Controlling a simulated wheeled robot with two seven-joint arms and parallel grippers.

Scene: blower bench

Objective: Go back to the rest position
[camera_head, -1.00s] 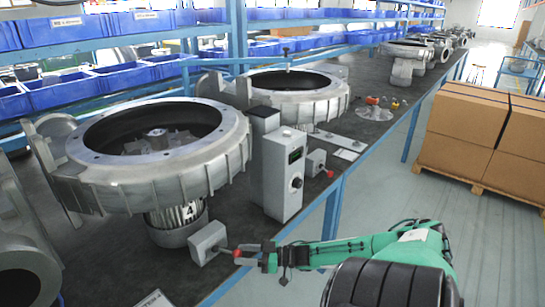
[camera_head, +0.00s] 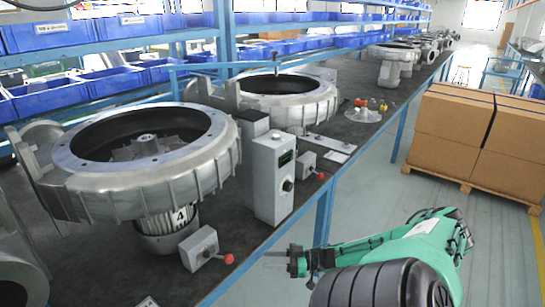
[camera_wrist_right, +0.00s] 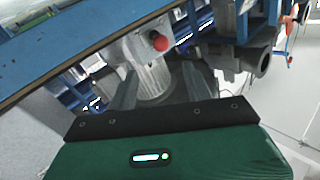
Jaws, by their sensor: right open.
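My right gripper (camera_head: 278,256) hangs off the front edge of the bench, to the right of a small grey switch box (camera_head: 199,248) with a red-knobbed lever (camera_head: 229,259). A gap shows between the gripper and the red knob. In the right wrist view the two fingers of the gripper (camera_wrist_right: 160,88) are apart with nothing held between them. A red knob (camera_wrist_right: 159,42) shows beyond the fingers there. My left gripper is not in view.
A large blower housing (camera_head: 150,160) stands on the dark bench (camera_head: 330,150), with another housing (camera_head: 285,95) behind it. A grey control box (camera_head: 272,180) stands near the bench edge. Cardboard boxes (camera_head: 455,130) sit on a pallet at right. The aisle floor between is clear.

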